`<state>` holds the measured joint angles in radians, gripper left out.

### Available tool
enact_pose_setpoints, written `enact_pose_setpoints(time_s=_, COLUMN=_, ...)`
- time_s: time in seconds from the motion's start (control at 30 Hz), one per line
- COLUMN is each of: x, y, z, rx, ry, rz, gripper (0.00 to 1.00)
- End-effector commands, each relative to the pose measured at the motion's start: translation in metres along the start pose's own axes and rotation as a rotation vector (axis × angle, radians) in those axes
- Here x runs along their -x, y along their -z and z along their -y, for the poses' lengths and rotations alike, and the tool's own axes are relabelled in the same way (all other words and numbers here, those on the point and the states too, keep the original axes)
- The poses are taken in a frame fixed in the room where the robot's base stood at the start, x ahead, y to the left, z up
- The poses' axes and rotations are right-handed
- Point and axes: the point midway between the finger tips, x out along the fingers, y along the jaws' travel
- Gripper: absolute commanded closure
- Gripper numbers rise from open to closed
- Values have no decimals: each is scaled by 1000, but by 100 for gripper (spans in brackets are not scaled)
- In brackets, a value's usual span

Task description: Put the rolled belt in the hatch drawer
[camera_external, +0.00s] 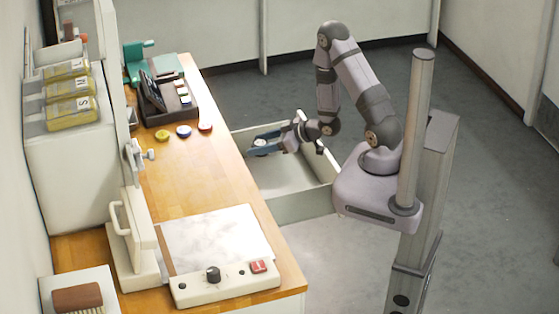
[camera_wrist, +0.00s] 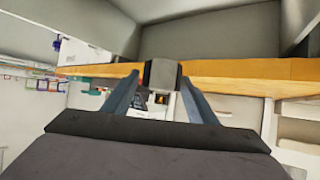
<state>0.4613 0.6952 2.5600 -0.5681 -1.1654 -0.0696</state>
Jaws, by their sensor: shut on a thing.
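The hatch drawer (camera_external: 303,206) is a pale, open-topped drawer pulled out from the counter's right side. My gripper (camera_external: 262,145) reaches over its far, counter-side part with blue-grey fingers. Between the fingers is a small pale grey piece, the rolled belt (camera_external: 260,142). In the wrist view my gripper (camera_wrist: 162,95) is shut on the rolled belt (camera_wrist: 162,73), which shows as a grey block at the fingertips. I cannot tell how high it is above the drawer floor. The visible drawer floor looks bare.
The wooden counter (camera_external: 207,176) runs along the left. A white control panel (camera_external: 225,284) stands at the near end. Yellow packs (camera_external: 70,90) sit on a white cabinet.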

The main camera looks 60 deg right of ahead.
Motion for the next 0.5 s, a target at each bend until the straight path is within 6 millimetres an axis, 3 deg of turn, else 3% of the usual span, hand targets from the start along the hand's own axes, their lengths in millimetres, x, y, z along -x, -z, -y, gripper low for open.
enact_pose_setpoints(time_s=0.03, x=-8, y=-14, z=0, rx=0, ry=0, rz=-1, gripper=73)
enact_pose_setpoints(time_s=0.5, x=-32, y=-59, z=0, rx=-1, ry=0, rz=0, gripper=73)
